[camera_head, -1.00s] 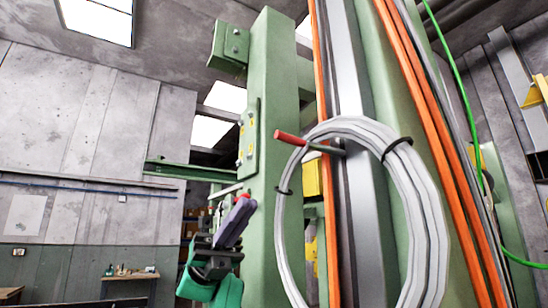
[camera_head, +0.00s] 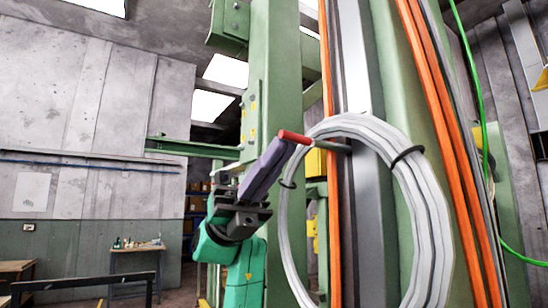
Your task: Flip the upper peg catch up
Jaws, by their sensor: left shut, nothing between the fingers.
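The upper peg catch (camera_head: 293,137) has a red tip on a grey rod. It sticks out to the left from the grey rail (camera_head: 356,95), across the top of the ring of light grey cable (camera_head: 432,225), and its red end tilts slightly up. My left gripper (camera_head: 284,146) is shut and empty, its purple-grey fingers pointing up and right. The fingertips appear at the red tip's lower left side; I cannot tell if they touch it. My right gripper is not in view.
A green column (camera_head: 285,90) stands behind my left gripper. Orange cables (camera_head: 440,120) run up the right side, with a green cable (camera_head: 472,90) beyond. A workbench (camera_head: 138,248) stands far back left. Open room lies left of the column.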

